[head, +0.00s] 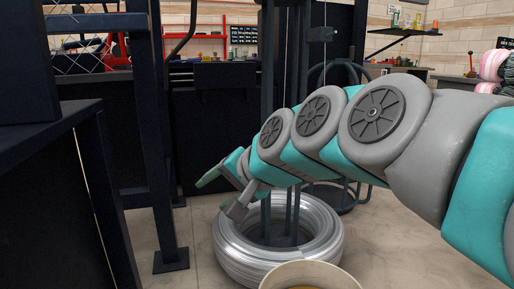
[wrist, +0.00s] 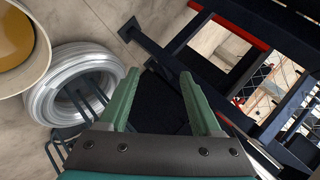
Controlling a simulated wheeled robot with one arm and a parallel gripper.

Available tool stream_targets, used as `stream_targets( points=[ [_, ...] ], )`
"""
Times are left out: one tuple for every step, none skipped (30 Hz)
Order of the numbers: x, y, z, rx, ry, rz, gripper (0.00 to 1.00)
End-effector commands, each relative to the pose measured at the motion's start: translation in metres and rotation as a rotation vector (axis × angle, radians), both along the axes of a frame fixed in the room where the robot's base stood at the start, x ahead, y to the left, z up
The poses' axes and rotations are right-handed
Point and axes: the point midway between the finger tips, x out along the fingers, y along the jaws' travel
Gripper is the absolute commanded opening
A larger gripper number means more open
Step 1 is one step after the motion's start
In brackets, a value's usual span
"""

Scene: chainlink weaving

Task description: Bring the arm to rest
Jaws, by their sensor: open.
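My arm reaches in from the right in the head view, stretched out toward the middle. My gripper (head: 219,191) is at its end, above and to the left of a coil of silvery wire on the floor. In the wrist view my gripper (wrist: 158,98) shows two green fingers spread apart, with nothing between them. The arm is held in the air and touches nothing that I can see.
The wire coil (head: 232,256) lies around a dark stand; it also shows in the wrist view (wrist: 45,100). A pale bucket (head: 340,276) with yellow inside stands in front. A dark metal frame (head: 165,150) and a dark table (head: 50,135) are on the left. Some tiled floor is bare.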

Motion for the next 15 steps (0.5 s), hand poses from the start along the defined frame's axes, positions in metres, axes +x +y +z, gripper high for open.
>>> stream_targets(
  points=[
    [-0.013,-0.017,-0.031,-0.079,0.037,0.015,0.65],
    [-0.021,-0.026,-0.047,-0.126,0.058,0.03,0.65],
    [-0.033,-0.039,-0.068,-0.186,0.085,0.047,0.65],
    [-0.042,-0.049,-0.084,-0.229,0.108,0.061,0.65],
    [-0.052,-0.06,-0.099,-0.272,0.133,0.075,0.65],
    [-0.067,-0.074,-0.118,-0.326,0.167,0.097,0.65],
    [-0.077,-0.085,-0.132,-0.365,0.194,0.112,0.65],
    [-0.089,-0.095,-0.146,-0.403,0.223,0.128,0.65],
    [-0.105,-0.109,-0.163,-0.449,0.262,0.151,0.65],
    [-0.117,-0.12,-0.174,-0.483,0.291,0.169,0.65],
    [-0.128,-0.129,-0.185,-0.512,0.32,0.184,0.65],
    [-0.143,-0.141,-0.197,-0.547,0.353,0.204,0.65],
    [-0.153,-0.15,-0.204,-0.571,0.378,0.218,0.65],
    [-0.163,-0.157,-0.211,-0.592,0.402,0.232,0.65],
    [-0.177,-0.167,-0.22,-0.618,0.435,0.25,0.65]
  ],
)
